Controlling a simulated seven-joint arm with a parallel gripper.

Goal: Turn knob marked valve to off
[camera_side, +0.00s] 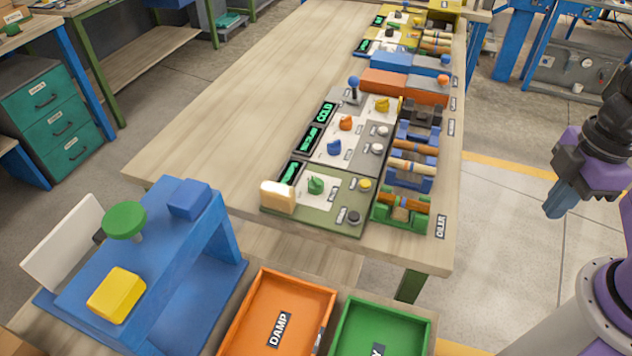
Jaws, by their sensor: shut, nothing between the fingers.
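Several knobs stand on the panels along the table's right part: a green knob (315,185), a blue knob (334,148), an orange knob (346,123) and a yellow knob (382,104). Each sits on a pale plate. The labels are too small to read, so I cannot tell which knob is marked valve or where it points. My gripper (556,208) is at the right, over the floor beyond the table's right edge. Its blue fingers are together, empty, pointing down and clear of all the panels.
Dark displays with green text (325,112) line the panels' left side. Orange (322,335) and green (425,335) trays are in front. The table's left part (230,130) is bare.

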